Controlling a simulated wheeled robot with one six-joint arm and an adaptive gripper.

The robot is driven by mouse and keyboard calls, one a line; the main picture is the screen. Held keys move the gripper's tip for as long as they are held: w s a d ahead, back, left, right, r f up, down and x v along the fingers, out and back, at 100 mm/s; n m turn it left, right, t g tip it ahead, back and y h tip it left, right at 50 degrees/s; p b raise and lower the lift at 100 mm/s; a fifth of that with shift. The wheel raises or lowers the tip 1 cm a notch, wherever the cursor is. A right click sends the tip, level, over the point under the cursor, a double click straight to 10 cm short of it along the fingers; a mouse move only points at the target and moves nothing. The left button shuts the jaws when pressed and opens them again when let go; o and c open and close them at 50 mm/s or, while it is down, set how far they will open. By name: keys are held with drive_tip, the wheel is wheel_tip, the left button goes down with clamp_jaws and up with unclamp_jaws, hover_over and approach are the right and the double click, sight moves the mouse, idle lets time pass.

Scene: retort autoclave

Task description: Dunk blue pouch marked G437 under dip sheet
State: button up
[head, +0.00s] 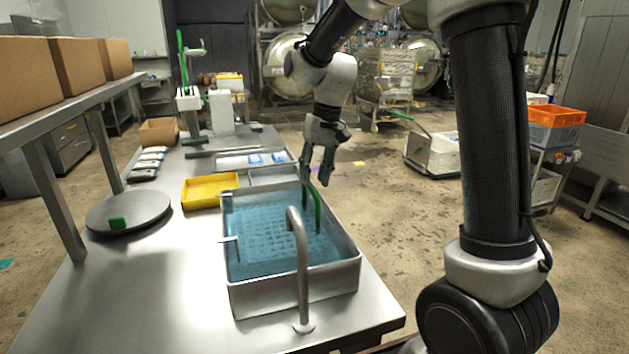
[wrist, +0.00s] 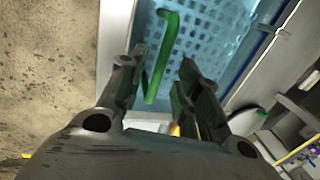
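The metal basin (head: 345,275) holds blue water. A gridded dip sheet (head: 275,240) shows through the water and also in the wrist view (wrist: 205,40). A green hooked handle (head: 318,208) rises at the basin's right side. My gripper (head: 316,178) is above that side, pointing down, its fingers apart and empty. In the wrist view the green handle (wrist: 160,60) appears between the fingertips (wrist: 155,75), beyond them; I cannot tell whether they touch. Two small blue patches, perhaps pouches (head: 255,159), lie on a pale surface behind the basin. No G437 marking is readable.
A curved metal tap (head: 300,255) stands at the basin's front edge. A yellow tray (head: 210,190) and a round plate (head: 130,212) with a green block are to the left. A shelf with cardboard boxes (head: 80,65) overhangs the far left. The front of the table is clear.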

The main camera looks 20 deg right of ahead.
drive_tip(key=shift+a+f, duration=0.2)
drive_tip(key=shift+f, duration=0.9)
clamp_jaws()
drive_tip(key=shift+r, duration=0.15)
